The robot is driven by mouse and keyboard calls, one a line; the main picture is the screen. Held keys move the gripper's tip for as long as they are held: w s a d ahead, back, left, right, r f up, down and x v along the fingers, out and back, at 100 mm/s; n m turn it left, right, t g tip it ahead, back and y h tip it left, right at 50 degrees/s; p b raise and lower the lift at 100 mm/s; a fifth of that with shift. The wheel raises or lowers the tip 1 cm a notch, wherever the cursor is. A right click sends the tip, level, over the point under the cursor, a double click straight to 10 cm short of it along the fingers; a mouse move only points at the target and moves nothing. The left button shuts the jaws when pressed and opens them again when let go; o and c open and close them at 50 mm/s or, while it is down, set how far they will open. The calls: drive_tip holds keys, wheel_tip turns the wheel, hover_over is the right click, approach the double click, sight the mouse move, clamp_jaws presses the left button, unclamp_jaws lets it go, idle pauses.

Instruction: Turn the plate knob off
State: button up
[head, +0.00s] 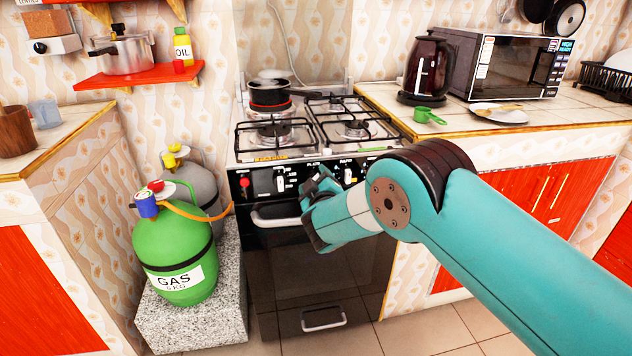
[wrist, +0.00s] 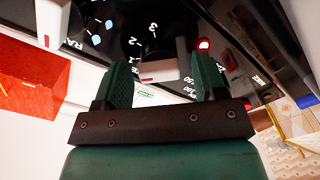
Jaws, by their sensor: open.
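The black stove panel (head: 262,184) carries a row of knobs with white markings. The label PLATE shows above my gripper (head: 320,186), which is in front of the panel's middle and hides the plate knob there in the head view. In the wrist view my gripper (wrist: 162,64) is open, its two green fingers apart and pointing at the panel (wrist: 120,22). A dark and grey shape between the fingers may be the knob; I cannot tell its setting or whether the fingers touch it. A red light (wrist: 203,44) glows near the right fingertip.
A left knob (head: 281,180) and a right knob (head: 348,176) flank my gripper. An oven handle (head: 275,217) juts out below. A pot (head: 270,92) stands on the stove top. A green gas cylinder (head: 174,245) with an orange hose stands at the left.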

drive_tip(key=c, duration=0.9)
drive_tip(key=shift+n, duration=0.4)
drive_tip(key=shift+a+f+n+b, duration=0.1)
drive_tip(key=shift+n+b, duration=0.45)
drive_tip(key=shift+n, duration=3.55)
drive_tip(key=o, duration=0.9)
